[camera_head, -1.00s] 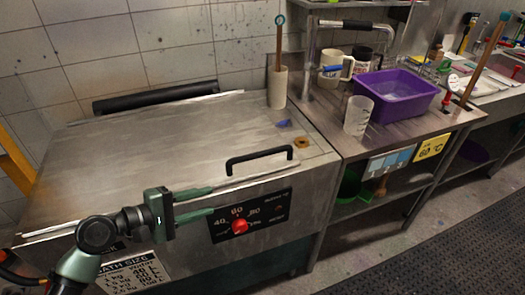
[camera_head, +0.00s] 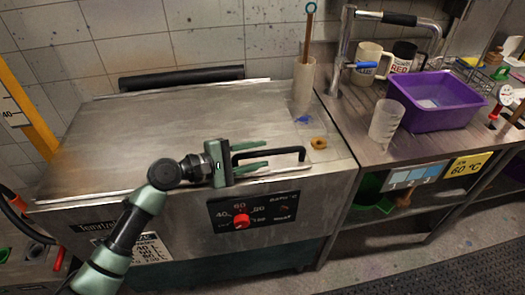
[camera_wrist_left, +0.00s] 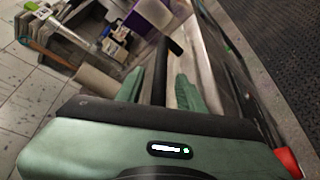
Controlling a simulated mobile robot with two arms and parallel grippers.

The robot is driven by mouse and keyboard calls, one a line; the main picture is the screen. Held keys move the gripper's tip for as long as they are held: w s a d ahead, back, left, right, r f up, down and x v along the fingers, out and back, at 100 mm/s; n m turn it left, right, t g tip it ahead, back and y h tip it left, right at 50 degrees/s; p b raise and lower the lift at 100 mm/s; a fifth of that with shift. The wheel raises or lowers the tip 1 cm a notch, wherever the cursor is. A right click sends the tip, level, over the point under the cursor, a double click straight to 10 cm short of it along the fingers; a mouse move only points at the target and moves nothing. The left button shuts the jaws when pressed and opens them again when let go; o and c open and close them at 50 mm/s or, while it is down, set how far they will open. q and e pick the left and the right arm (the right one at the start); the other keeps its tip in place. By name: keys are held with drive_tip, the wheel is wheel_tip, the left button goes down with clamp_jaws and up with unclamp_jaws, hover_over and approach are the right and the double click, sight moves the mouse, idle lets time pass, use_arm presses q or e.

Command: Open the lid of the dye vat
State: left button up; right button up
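The dye vat (camera_head: 180,220) is a steel box with a flat steel lid (camera_head: 140,130), which lies shut. A black bar handle (camera_head: 298,152) is at the lid's front right edge. My left gripper (camera_head: 267,153) is at the left end of this handle, with its green fingers pointing right. The fingers are apart, one on each side of the bar in the picture. In the left wrist view the black handle (camera_wrist_left: 161,65) runs between the two open fingers (camera_wrist_left: 158,90), with gaps visible on both sides. My right gripper is not in view.
A control panel with a red knob (camera_head: 240,222) is on the vat's front, below the gripper. A beaker with a stick (camera_head: 304,85) stands at the lid's back right. The counter to the right holds a purple tub (camera_head: 435,116), a clear beaker (camera_head: 386,122) and mugs.

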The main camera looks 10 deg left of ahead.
use_arm(q)
drive_tip(key=shift+x, duration=0.85)
clamp_jaws()
idle(0.8)
